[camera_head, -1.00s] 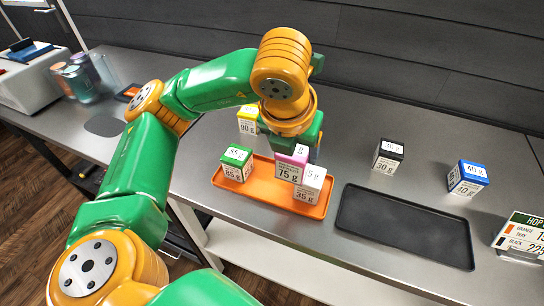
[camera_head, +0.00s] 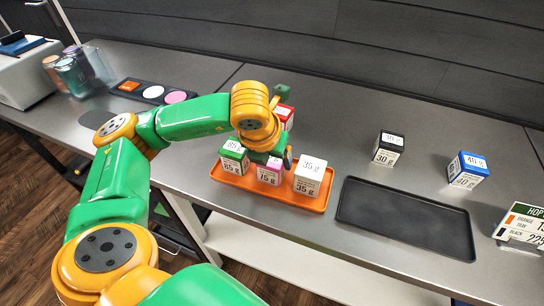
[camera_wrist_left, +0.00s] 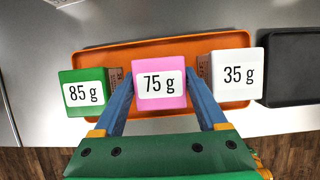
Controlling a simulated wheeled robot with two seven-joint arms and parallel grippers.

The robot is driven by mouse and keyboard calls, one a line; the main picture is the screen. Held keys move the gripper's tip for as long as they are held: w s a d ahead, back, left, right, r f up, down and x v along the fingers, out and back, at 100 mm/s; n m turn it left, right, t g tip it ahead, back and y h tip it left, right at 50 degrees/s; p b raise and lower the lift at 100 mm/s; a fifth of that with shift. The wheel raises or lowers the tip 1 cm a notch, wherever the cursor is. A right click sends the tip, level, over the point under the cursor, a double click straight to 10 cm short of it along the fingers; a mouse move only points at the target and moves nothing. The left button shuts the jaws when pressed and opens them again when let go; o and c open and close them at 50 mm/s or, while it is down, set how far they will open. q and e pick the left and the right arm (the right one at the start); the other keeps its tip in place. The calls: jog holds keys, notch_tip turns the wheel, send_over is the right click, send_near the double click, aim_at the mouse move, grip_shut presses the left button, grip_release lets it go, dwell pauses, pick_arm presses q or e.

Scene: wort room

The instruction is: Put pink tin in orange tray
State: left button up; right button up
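The pink-topped tin (camera_head: 268,172), marked 75 g, is in the orange tray (camera_head: 307,207), between the green tin (camera_head: 234,158) and the white tin (camera_head: 310,176). Its top is level with theirs and it looks upright. In the left wrist view the pink tin (camera_wrist_left: 159,88) sits between the two blue fingers of my left gripper (camera_wrist_left: 160,78), which lie close against its sides. The gripper (camera_head: 272,162) is pointing down over the tray, and part of it is hidden by the wrist in the head view. My right gripper is not in view.
A black tray (camera_head: 405,220) lies empty to the right. A black tin (camera_head: 388,149) and a blue tin (camera_head: 468,170) stand behind it. A red tin (camera_head: 284,117) stands behind my wrist. A price sign (camera_head: 522,225) is at the right edge.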

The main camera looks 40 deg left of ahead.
aim_at(269, 163)
pick_arm(q)
jog(key=shift+o, duration=1.3)
jog(key=shift+r+p, duration=0.35)
jog(key=v, duration=0.5)
jog(key=shift+b, duration=0.4)
jog(key=p+v, duration=0.2)
jog(key=v, duration=0.4)
jog(key=shift+s+r, duration=0.2)
jog(key=shift+r, duration=0.15)
